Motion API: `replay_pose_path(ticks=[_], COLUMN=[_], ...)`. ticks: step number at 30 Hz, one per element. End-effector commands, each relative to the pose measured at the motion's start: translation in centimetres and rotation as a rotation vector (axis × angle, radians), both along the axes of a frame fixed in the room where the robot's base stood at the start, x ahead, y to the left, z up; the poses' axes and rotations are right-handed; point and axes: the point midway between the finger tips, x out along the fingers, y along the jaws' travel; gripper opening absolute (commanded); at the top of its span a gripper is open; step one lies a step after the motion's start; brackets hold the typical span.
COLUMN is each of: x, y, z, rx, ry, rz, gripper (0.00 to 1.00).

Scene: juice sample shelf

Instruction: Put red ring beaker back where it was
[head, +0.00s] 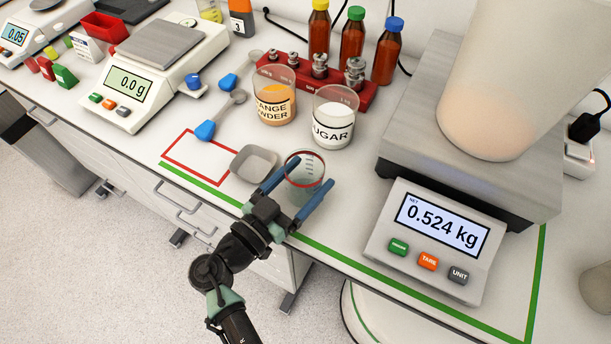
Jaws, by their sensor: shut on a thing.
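The red ring beaker (306,162) is a clear beaker with a red band at its rim and graduation marks on its side. It is upright near the front edge of the bench. My gripper (304,179) has its two blue fingers on either side of the beaker and is shut on it. The fingers hide part of its sides. I cannot tell whether its base touches the bench. A red square outline (181,177) is marked on the bench to the left, with no beaker in it.
A grey weighing dish (254,163) sits between the outline and the beaker. The orange powder beaker (275,97) and sugar beaker (333,117) stand behind. A large scale (423,130) reading 0.524 kg, bearing a big container (510,75), is at right. A smaller scale (165,60) is at left.

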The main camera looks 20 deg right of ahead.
Motion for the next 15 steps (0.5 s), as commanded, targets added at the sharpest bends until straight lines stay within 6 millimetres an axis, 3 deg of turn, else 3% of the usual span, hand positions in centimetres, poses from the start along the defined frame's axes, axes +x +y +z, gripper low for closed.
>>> replay_pose_path(ticks=[1, 4, 15], x=[-0.01, -0.02, -0.09], y=[-0.02, -0.01, 0.22], z=[-0.18, -0.07, 0.33], rx=[0.000, 0.000, 0.000], ry=[0.000, 0.000, 0.001], rz=[0.000, 0.000, 0.001], gripper=[0.85, 1.00, 1.00])
